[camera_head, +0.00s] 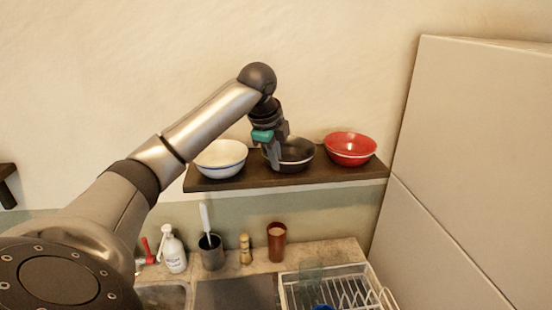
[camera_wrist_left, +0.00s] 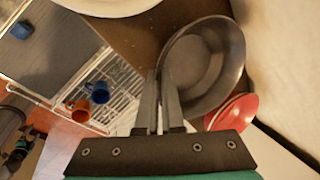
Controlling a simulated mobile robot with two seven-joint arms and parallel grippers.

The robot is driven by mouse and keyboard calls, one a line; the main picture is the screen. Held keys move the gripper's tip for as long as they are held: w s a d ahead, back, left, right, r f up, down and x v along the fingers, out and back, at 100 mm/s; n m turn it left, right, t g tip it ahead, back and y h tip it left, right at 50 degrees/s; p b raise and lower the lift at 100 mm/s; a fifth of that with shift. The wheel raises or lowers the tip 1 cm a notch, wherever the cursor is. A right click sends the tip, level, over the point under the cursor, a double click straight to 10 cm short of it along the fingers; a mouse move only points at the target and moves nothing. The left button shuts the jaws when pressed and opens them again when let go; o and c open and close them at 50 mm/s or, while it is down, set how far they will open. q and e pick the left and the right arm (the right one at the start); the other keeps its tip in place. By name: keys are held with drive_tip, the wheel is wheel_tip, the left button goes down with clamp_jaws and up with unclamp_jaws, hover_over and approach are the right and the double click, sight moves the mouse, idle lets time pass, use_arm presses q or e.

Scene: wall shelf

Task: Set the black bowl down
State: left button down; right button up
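The black bowl (camera_head: 295,153) is upright at the wall shelf (camera_head: 320,174), between a white bowl and a red bowl. It also shows in the left wrist view (camera_wrist_left: 200,65). My left gripper (camera_head: 273,163) points down at the bowl's left side. In the left wrist view its two fingers (camera_wrist_left: 159,78) are close together at the bowl's rim and look shut on it. The fingers hide part of the rim. I cannot tell whether the bowl's base touches the shelf or is just above it. My right gripper is not in view.
The white bowl (camera_head: 221,158) with a blue band stands at left on the shelf, the red bowl (camera_head: 350,148) at right. Below is a counter with a soap bottle (camera_head: 173,252), brown cup (camera_head: 276,242) and dish rack (camera_head: 335,290). A tall pale panel (camera_head: 470,150) bounds the right.

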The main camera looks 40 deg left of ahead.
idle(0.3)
use_arm(q)
drive_tip(key=c, duration=1.5)
unclamp_jaws()
drive_tip(key=shift+f, duration=0.15)
drive_tip(key=o, duration=0.4)
drive_tip(key=shift+o, duration=0.2)
drive_tip(key=v, duration=1.2)
drive_tip(key=shift+d, duration=0.1)
